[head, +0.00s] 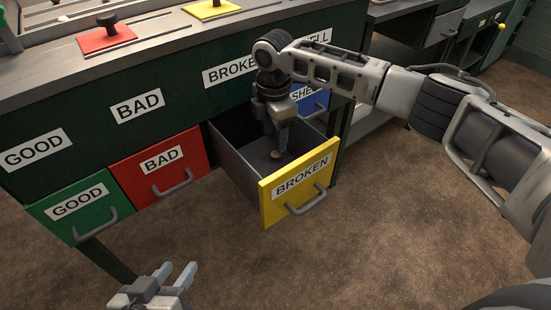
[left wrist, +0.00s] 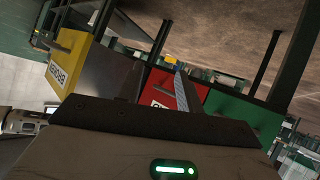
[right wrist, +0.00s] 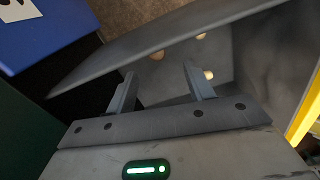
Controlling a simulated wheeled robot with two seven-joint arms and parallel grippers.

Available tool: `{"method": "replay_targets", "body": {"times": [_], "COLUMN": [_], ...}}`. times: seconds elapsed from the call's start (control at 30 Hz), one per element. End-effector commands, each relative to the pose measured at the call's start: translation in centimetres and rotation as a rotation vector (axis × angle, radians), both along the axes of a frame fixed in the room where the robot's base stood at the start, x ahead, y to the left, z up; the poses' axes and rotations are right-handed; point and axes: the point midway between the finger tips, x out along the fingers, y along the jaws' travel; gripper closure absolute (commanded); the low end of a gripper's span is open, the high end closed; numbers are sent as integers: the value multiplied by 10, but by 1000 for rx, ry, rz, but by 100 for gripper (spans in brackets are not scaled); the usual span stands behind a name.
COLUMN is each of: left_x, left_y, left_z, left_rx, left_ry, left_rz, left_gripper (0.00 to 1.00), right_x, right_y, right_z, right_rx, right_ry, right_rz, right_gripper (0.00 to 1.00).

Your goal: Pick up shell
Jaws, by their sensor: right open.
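The yellow BROKEN drawer (head: 294,187) is pulled out, and my right gripper (head: 277,148) points down inside it. A small brown piece (head: 275,155) shows at its fingertips. In the right wrist view the fingers (right wrist: 160,74) are apart with nothing held. One small tan, shell-like piece (right wrist: 158,55) lies just beyond the gap between them. A second pale piece (right wrist: 208,75) lies by the right finger, and a third (right wrist: 201,36) lies farther off. I cannot tell which is the shell. My left gripper (head: 175,271) is open and empty, low in front of the cabinet.
The red BAD drawer (head: 160,163) and green GOOD drawer (head: 75,208) are shut. A blue SHELL drawer (head: 310,101) is partly hidden behind my right arm. The grey drawer walls (right wrist: 110,65) stand close around my right gripper. The brown floor in front is clear.

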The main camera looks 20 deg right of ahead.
Motion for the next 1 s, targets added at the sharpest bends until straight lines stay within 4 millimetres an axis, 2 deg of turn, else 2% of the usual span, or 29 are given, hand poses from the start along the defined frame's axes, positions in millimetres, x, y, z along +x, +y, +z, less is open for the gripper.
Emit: {"method": "replay_targets", "body": {"times": [0.03, 0.27, 0.43, 0.53, 0.7, 0.8, 0.83, 0.9, 1.0], "left_x": [0, 1, 3, 4, 4, 3, 3, 2, 2], "left_y": [0, -1, -3, -5, -8, -8, -9, -9, -8], "left_z": [-1, 1, 1, 11, 22, 22, 22, 21, 20], "left_rx": [-2, -11, -29, -45, -59, -59, -59, -59, -58], "left_ry": [-6, -27, -66, -106, -136, -133, -132, -130, -126], "left_rz": [-1, -1, 1, -2, -8, -10, -10, -10, -11], "left_gripper": [64, 64, 64, 64, 64, 64, 64, 64, 64], "right_x": [0, 1, 4, 4, 4, 4, 4, 4, 4], "right_y": [0, -1, -6, -5, -5, -5, -5, -5, -5], "right_z": [-6, -19, -44, -58, -62, -62, -62, -61, -61], "right_rx": [0, 0, -1, -1, 0, 1, 1, 0, 0], "right_ry": [1, 0, 0, 1, -1, -1, -1, -1, -1], "right_rz": [0, -1, 0, 0, 0, 0, 0, 0, 0], "right_gripper": [47, 47, 47, 47, 47, 47, 53, 72, 96]}}
